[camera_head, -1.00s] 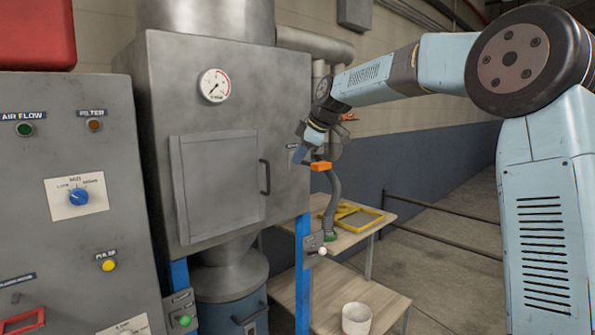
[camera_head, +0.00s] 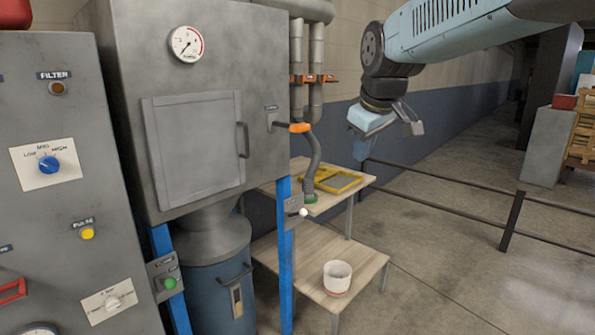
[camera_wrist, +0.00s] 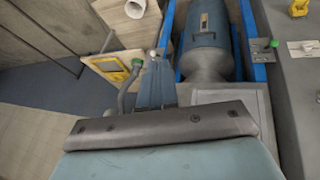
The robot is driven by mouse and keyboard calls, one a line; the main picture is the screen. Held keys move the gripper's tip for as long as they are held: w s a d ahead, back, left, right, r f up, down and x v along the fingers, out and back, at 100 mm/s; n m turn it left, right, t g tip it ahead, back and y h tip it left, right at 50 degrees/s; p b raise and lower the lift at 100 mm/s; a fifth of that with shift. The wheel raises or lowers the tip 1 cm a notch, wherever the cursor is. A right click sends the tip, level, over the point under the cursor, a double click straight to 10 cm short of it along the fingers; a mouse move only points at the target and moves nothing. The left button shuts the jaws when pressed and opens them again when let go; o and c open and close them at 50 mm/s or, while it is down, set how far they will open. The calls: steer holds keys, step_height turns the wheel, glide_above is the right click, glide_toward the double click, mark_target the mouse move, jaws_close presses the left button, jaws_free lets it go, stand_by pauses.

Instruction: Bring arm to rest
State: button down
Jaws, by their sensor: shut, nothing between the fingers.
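My gripper (camera_head: 362,154) hangs at the end of my light blue arm, right of the grey dust collector cabinet (camera_head: 195,110) in the head view. It is shut and empty, apart from everything, in front of the blue and cream wall. In the wrist view my gripper (camera_wrist: 155,84) points toward the collector's blue drum (camera_wrist: 207,28). The orange-handled lever (camera_head: 292,127) on the cabinet's right side is clear of the gripper.
A wooden two-tier bench (camera_head: 320,270) holds a white pot (camera_head: 337,278) below and a yellow frame (camera_head: 340,181) above. A control panel (camera_head: 50,200) stands at the left. A dark rail (camera_head: 450,207) crosses the floor at right. A crate stack (camera_head: 584,140) stands far right.

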steer(key=s+d+f+m, duration=0.4)
steer(key=s+d, duration=0.1)
steer(key=s, duration=0.3)
steer(key=s+d+f+m, duration=0.4)
steer(key=s+d, duration=0.1)
steer(key=s, duration=0.4)
steer(key=shift+s+f+h, duration=0.2)
steer(key=shift+f+h, duration=0.05)
steer(key=shift+h, duration=0.05)
